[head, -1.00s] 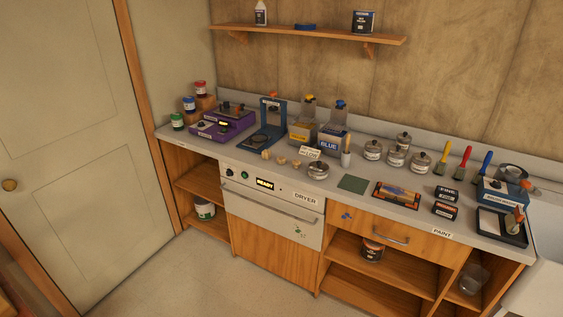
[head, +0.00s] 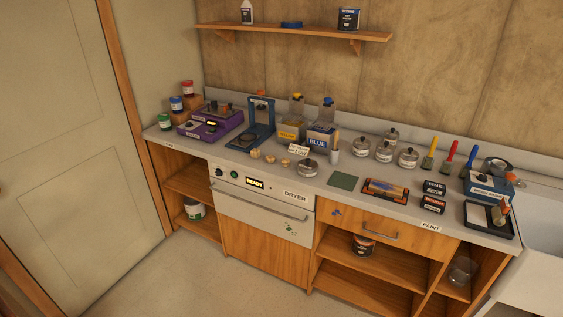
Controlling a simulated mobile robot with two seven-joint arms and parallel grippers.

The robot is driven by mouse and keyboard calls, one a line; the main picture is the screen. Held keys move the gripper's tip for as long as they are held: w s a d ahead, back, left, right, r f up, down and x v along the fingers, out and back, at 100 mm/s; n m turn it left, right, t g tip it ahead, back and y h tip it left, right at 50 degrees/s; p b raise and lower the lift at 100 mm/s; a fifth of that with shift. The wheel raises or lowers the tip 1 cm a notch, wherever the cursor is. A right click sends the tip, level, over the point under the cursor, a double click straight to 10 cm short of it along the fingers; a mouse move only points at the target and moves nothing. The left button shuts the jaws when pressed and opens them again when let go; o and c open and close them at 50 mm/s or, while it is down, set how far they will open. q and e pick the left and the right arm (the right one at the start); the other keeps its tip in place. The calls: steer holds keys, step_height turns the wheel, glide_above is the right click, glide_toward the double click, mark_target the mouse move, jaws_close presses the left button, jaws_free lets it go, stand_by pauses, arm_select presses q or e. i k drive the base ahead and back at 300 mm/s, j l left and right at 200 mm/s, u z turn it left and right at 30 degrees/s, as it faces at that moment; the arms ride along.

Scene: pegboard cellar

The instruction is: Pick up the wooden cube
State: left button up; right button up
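Several small pale wooden pieces sit close together on the counter, above the dryer front. The leftmost piece (head: 256,153) looks the most like a wooden cube, but it is too small to be sure of its shape. Another wooden piece (head: 270,158) is just right of it, and a third wooden piece (head: 285,162) is further right, near a small white sign (head: 298,149). Neither of my grippers is in the head view.
The counter (head: 226,156) is crowded. A blue press (head: 262,118) and a purple machine (head: 210,125) stand behind and left of the wooden pieces, and a metal pot (head: 307,168) stands to their right. The floor (head: 190,272) in front is clear.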

mark_target(255, 153)
steer(key=i+l+u, duration=0.1)
steer(key=i+u, duration=0.25)
steer(key=i+l+u, duration=0.1)
steer(key=u, duration=0.3)
steer(key=i+l+u, duration=0.2)
steer(key=u, duration=0.15)
